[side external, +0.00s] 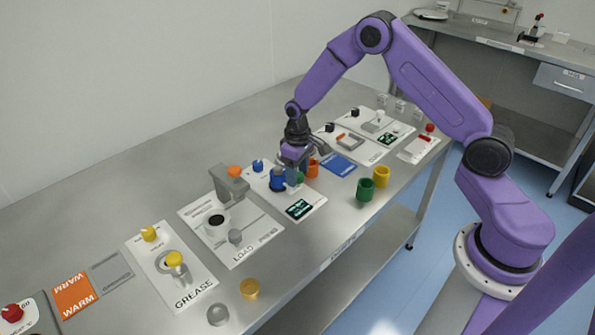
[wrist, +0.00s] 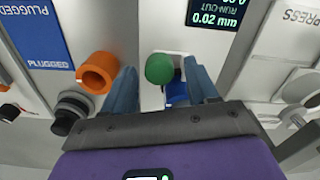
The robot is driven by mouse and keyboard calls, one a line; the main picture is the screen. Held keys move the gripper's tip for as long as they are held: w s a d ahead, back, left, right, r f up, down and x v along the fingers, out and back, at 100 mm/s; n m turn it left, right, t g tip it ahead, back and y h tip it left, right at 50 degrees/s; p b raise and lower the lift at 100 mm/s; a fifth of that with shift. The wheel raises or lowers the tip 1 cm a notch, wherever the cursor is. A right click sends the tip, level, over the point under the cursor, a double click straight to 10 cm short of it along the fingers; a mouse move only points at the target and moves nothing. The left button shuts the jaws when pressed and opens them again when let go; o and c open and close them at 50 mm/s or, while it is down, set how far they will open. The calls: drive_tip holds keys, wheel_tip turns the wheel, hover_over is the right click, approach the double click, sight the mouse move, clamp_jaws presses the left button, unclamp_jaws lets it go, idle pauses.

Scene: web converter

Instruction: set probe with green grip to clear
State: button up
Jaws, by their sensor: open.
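The green grip of the probe (wrist: 160,68) shows in the wrist view as a rounded green knob between my two fingers, with a gap on each side. In the side view a bit of the green grip (side external: 300,178) shows just under my gripper (side external: 294,172), largely hidden by the fingers. My gripper (wrist: 162,82) is open, its blue fingers pointing down over the gauge station. A dark display (wrist: 216,13) reads run-out 0.02 mm; it also shows in the side view (side external: 299,208). I cannot make out a clear mark or the probe's setting.
A blue part (wrist: 177,93) sits close to the green grip. An orange hollow cup (wrist: 98,72) stands just left of my left finger, with a black knob (wrist: 70,110) beyond. A blue PLUGGED mat (side external: 338,163) and green (side external: 366,189) and yellow (side external: 381,176) cups stand nearby.

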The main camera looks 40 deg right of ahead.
clamp_jaws()
drive_tip(key=shift+s, duration=1.2)
unclamp_jaws()
drive_tip(key=shift+r, duration=0.1)
wheel_tip(320, 180, up, 17)
drive_tip(key=shift+r, duration=0.15)
